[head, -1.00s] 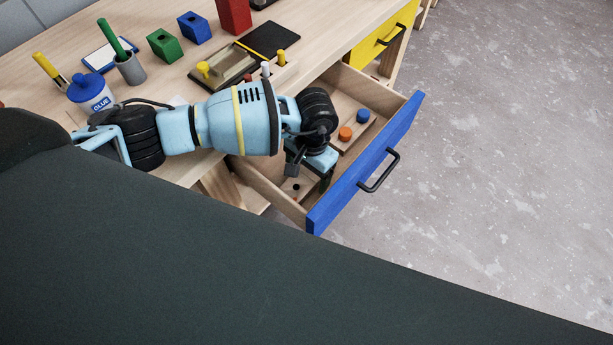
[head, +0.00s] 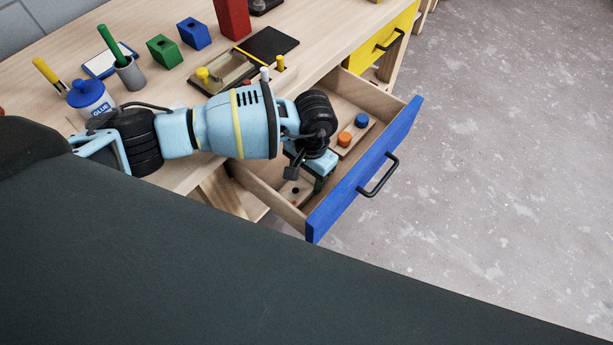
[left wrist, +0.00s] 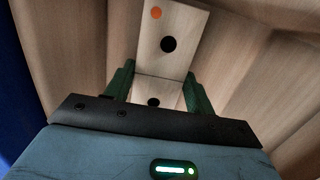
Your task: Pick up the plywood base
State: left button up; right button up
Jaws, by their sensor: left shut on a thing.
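The plywood base (head: 303,184) is a pale board with a dark hole, low in the open drawer in the head view. In the left wrist view the pale plywood (left wrist: 160,60) shows two black holes and an orange spot. My left gripper (head: 306,180) reaches down into the drawer. Its green fingers (left wrist: 158,92) stand on either side of the plywood and are shut on it. My gripper and wrist hide part of the base in the head view. I cannot tell whether it is clear of the drawer floor. My right gripper is not in view.
The open drawer has a blue front (head: 365,170) with a black handle (head: 378,177). A board with an orange peg (head: 344,139) and a blue peg (head: 361,120) lies in it. The bench top (head: 130,30) holds blocks, a glue bottle (head: 92,98) and a dark tray (head: 272,43).

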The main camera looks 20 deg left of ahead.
aim_at(307, 180)
pick_arm(q)
notch_tip(307, 180, up, 17)
jog(key=shift+r, duration=0.2)
dwell(0.3)
jog(key=shift+s, duration=0.1)
